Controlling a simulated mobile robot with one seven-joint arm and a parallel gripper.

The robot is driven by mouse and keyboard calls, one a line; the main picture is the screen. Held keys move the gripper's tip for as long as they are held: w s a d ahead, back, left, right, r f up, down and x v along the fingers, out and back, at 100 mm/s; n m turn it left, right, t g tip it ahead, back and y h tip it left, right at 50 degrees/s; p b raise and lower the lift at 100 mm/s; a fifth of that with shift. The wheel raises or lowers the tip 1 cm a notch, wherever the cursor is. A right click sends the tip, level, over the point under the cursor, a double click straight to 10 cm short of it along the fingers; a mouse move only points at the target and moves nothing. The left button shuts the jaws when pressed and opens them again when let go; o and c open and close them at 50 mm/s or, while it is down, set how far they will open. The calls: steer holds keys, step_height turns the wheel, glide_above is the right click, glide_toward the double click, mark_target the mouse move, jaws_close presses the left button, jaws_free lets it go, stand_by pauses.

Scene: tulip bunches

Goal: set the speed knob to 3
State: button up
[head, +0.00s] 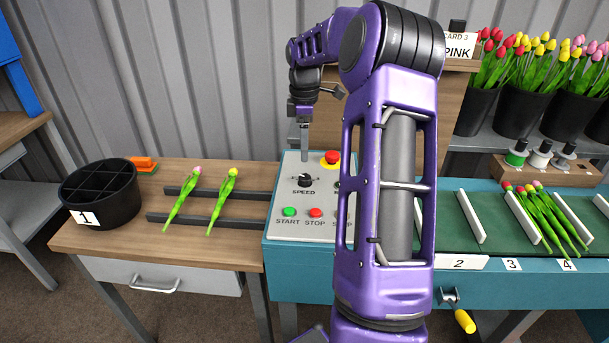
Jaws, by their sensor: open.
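The speed knob (305,180) is a small black knob on the sloped grey control panel (278,215), above the printed word SPEED. Its pointer setting is too small to read. My gripper (304,156) points down just above the knob, at the upper part of the panel. The gap between the fingers is too small to make out from this side, and I see nothing held. I cannot tell whether the fingertips touch the knob. My purple arm hides the right part of the panel.
A red emergency button (331,158) stands right of my gripper. Green START (289,212) and red STOP (315,212) buttons sit below the knob. Two tulips (222,200) lie on rails at left, near a black divided bucket (101,195). A conveyor (455,235) with tulips is right.

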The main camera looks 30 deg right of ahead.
mark_target(304, 177)
step_height(304, 177, down, 9)
steer(key=shift+f+b, duration=0.1)
steer(key=shift+b, duration=0.45)
jaws_close()
